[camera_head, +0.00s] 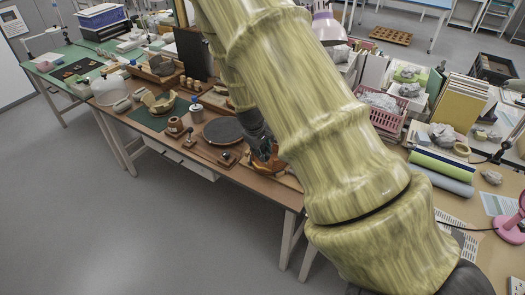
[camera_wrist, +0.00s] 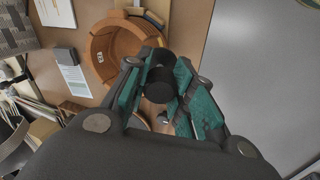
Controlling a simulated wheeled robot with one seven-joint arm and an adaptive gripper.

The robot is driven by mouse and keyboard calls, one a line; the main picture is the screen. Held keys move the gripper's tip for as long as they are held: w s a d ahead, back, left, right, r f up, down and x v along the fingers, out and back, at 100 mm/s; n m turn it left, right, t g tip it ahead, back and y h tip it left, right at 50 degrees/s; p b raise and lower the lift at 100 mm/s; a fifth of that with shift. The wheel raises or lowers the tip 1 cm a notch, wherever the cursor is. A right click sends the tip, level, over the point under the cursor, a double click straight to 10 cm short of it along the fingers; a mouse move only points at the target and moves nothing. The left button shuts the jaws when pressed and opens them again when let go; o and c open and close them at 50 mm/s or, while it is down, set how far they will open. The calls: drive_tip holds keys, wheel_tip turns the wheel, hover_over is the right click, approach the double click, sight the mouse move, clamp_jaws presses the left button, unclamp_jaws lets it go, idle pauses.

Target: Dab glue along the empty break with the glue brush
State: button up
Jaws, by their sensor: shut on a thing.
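My gripper (camera_wrist: 160,88) shows in the wrist view, its dark fingers and teal pads closed on a dark round handle (camera_wrist: 158,84), seen nearly end-on. I take it for the glue brush; its bristles are hidden. Beyond the fingers is an orange-brown curved vessel (camera_wrist: 101,40) with a small white label on its inner wall. The fingers cover its lower right part, and I cannot make out the empty break or any contact. In the head view my gripper (camera_head: 262,148) is low over the bench beside orange-brown pottery (camera_head: 268,166), partly hidden by my arm.
On the wooden bench left of my gripper are a black round disc (camera_head: 222,131), a white bottle with a blue cap (camera_head: 196,113), a brown jar (camera_head: 175,126) and a green mat (camera_head: 148,120) with a tan bowl (camera_head: 160,106). A pink basket (camera_head: 385,119) stands right of my arm.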

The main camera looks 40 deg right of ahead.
drive_tip(key=shift+p+v, duration=1.4)
drive_tip(key=shift+v, duration=0.75)
drive_tip(key=shift+d+r, duration=0.15)
